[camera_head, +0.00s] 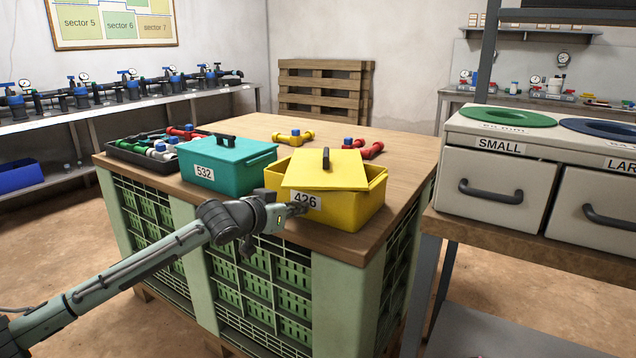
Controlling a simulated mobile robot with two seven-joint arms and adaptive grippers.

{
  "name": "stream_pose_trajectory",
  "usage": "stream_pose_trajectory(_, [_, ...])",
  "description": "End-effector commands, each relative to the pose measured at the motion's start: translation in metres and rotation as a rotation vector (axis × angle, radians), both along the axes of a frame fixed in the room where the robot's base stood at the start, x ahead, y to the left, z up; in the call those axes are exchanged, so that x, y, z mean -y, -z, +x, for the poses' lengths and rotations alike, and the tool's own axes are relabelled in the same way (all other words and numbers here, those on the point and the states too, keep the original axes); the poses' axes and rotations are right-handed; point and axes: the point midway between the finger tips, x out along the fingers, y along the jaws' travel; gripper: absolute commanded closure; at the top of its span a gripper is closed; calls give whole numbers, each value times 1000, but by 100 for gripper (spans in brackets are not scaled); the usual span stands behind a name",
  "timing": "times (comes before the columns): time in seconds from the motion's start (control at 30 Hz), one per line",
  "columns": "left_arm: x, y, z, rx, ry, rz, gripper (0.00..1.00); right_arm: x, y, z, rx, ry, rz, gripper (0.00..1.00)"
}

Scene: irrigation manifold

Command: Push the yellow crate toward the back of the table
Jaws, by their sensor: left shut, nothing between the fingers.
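The yellow crate (352,212) stands near the front right of the wooden table top (247,127). Its yellow lid (327,170) has a dark handle and sits askew, leaving part of the right side open. A label reading 426 is on its front wall. My left gripper (298,209) is shut and empty, at the front left of the crate beside the label. I cannot tell whether its fingertips touch the wall. The gripper hides part of the crate's front. My right gripper is not in view.
A teal crate (228,173) marked 532 stands close to the left of the yellow crate. A black tray (135,152) of fittings lies farther left. A yellow fitting (293,137) and a red one (372,150) lie behind the yellow crate. The back of the table has bare room.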

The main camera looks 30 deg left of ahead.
Motion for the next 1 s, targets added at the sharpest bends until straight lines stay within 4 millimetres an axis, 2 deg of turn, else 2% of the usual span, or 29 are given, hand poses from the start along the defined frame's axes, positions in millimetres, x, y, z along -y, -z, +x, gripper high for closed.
stream_pose_trajectory(0.2, [2, -3, 16, 1, 1, 0, 100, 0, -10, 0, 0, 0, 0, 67])
stream_pose_trajectory(1.0, [7, -1, 71, 1, 1, -1, 100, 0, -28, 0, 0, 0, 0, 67])
